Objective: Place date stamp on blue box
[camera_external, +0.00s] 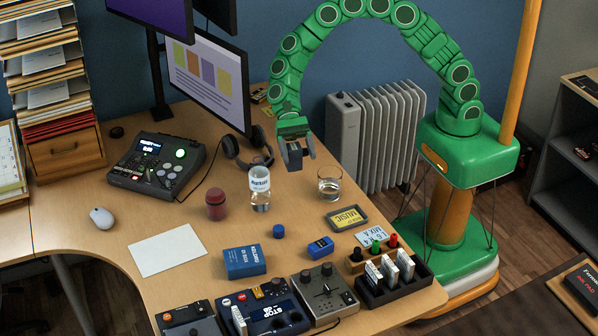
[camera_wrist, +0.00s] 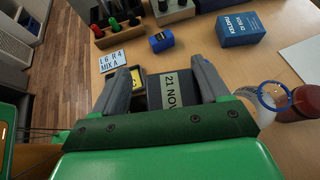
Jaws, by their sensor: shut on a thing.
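My gripper (camera_external: 298,157) is shut on a dark date stamp (camera_wrist: 172,92), with a finger on each side of it. The stamp's band reads "21 NOV" in the wrist view. In the external view the gripper hangs above the back right of the desk, and the stamp is a small dark shape between the fingers. The blue box (camera_external: 244,262) with white lettering lies on the desk, toward the front and left of the gripper. It also shows in the wrist view (camera_wrist: 240,29), at the top right, apart from the stamp. Nothing rests on the box's top.
A blue cap (camera_external: 279,231) and a small blue item (camera_external: 320,248) lie right of the box. A white sheet (camera_external: 166,250) lies left of it.

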